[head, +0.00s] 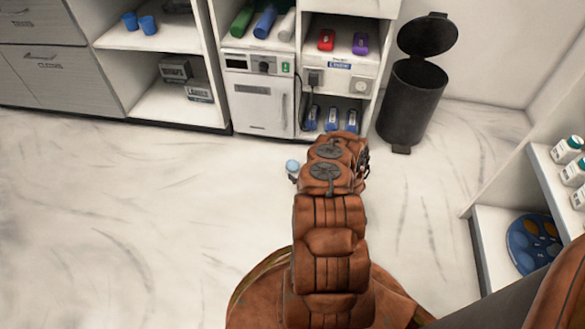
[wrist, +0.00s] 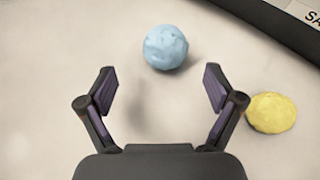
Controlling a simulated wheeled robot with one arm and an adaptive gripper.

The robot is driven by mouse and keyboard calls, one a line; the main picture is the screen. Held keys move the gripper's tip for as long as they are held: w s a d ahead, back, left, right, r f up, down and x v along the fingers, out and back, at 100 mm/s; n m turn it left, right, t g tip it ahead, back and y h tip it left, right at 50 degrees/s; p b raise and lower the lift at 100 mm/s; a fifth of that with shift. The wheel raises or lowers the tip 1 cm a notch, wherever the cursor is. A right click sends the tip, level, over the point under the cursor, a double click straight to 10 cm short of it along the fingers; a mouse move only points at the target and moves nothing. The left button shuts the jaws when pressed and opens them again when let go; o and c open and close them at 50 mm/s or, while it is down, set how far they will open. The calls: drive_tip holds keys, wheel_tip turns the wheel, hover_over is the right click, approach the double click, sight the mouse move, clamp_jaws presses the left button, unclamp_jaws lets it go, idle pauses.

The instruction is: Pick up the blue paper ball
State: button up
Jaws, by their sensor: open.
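The blue paper ball (wrist: 166,47) is a light blue crumpled ball on the pale floor. In the wrist view it lies at the upper middle, ahead of my gripper (wrist: 159,92) and apart from its fingers. My gripper is open, with nothing between its two dark fingers. In the head view the ball (head: 293,166) shows as a small light blue shape just left of my arm's end. My arm hides the gripper's fingers there.
A yellow crumpled piece (wrist: 271,113) lies right of my right finger. Shelves with a white device (head: 259,104) stand ahead, beside a black open-lidded bin (head: 412,100). A white shelf unit (head: 492,240) stands at the right. The floor (head: 130,220) at the left is clear.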

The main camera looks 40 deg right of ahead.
sight(296, 168)
drive_tip(key=shift+b+x, duration=0.5)
drive_tip(key=shift+x, duration=0.8)
drive_tip(key=b+x, duration=0.1)
drive_tip(key=x, duration=0.1)
drive_tip(key=b+x, duration=0.1)
drive_tip(key=x, duration=0.1)
drive_tip(key=shift+d, duration=0.4)
drive_tip(key=shift+w+f+b, duration=0.1)
drive_tip(key=shift+w+b, duration=0.25)
drive_tip(key=shift+w, duration=0.1)
drive_tip(key=c, duration=0.8)
